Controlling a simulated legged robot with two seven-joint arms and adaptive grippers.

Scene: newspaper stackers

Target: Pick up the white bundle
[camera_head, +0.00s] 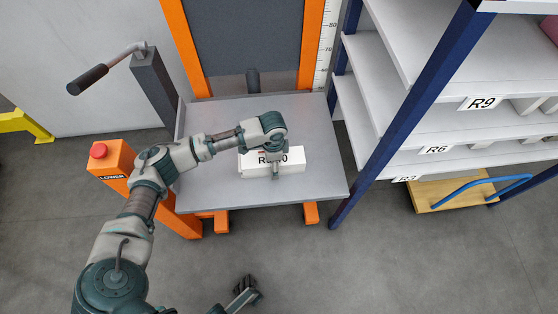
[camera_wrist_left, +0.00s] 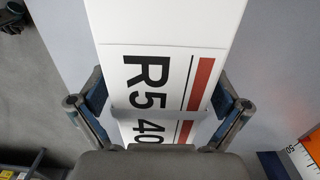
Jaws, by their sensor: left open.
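The white bundle (camera_head: 292,166) is a white block with a black-lettered label on top, lying on the grey platform (camera_head: 215,190) of the stacker. In the left wrist view the bundle (camera_wrist_left: 165,22) shows a label with "R5", "40" and a red stripe. My left gripper (camera_head: 274,165) is over the bundle and hides part of its label. In the left wrist view the left gripper (camera_wrist_left: 160,110) is open, with one finger along each long side of the bundle. Whether the fingers touch it is unclear. My right gripper (camera_head: 246,291) is low at the bottom edge, away from the platform.
An orange post with a red button (camera_head: 98,151) marked "LOWER" stands left of the platform. A grey post with a crank handle (camera_head: 88,79) is behind it. A shelf rack with a blue upright (camera_head: 415,100) stands close on the right. A wooden cart (camera_head: 455,190) is beneath it.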

